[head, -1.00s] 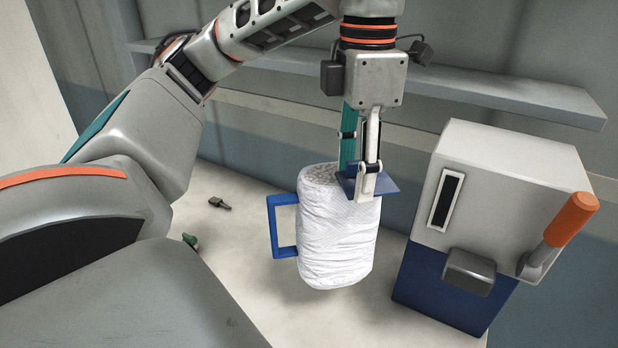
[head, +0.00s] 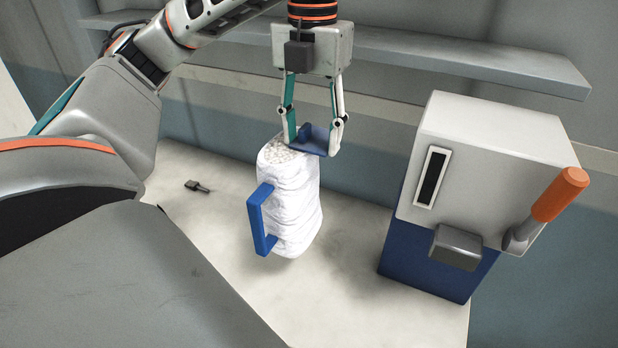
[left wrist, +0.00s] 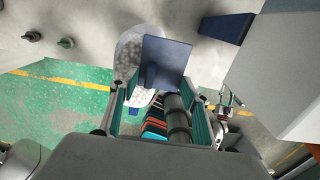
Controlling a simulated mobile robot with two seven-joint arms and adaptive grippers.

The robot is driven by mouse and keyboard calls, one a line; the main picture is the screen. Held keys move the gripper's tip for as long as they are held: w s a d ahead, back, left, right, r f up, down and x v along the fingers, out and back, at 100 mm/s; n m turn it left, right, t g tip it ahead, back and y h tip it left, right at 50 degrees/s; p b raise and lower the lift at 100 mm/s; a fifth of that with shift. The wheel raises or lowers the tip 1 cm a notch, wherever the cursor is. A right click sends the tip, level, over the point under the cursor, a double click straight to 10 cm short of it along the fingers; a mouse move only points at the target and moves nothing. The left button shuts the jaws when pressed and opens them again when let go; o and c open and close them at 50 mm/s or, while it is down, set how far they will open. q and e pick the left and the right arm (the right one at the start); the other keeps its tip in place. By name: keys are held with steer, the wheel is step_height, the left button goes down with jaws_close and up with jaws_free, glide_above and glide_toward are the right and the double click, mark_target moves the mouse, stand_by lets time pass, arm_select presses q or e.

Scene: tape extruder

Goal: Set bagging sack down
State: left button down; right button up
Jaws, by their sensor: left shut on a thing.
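The bagging sack (head: 292,205) is a white, wrinkled, upright sack with a speckled top. It has a blue loop handle (head: 259,222) on its left side and a blue plate (head: 318,146) at its top. My left gripper (head: 311,136) is above the sack, pointing down, shut on the blue plate's upright tab. The plate also shows in the left wrist view (left wrist: 165,58), with part of the sack's speckled top (left wrist: 131,50) beside it. The sack is over the pale bench; whether its base touches is unclear. My right gripper is not in view.
A white and blue machine (head: 470,180) with an orange lever handle stands on the bench to the right. A small dark part (head: 197,186) lies on the bench at left. A shelf (head: 470,62) runs along the back wall. Bare bench (head: 345,275) lies between sack and machine.

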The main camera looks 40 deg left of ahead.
mark_target(311, 173)
arm_select(q)
step_height(311, 173, down, 9)
steer(key=shift+f+b, duration=0.15)
steer(key=shift+b, duration=0.7)
steer(key=shift+f, duration=0.75)
steer(key=shift+f+b, duration=0.35)
steer(key=shift+f, duration=1.25)
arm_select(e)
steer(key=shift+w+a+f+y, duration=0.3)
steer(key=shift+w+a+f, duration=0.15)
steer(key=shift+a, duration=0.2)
arm_select(q)
steer(key=c, duration=1.1)
jaws_free()
steer(key=shift+f, duration=0.15)
steer(key=shift+o, duration=0.2)
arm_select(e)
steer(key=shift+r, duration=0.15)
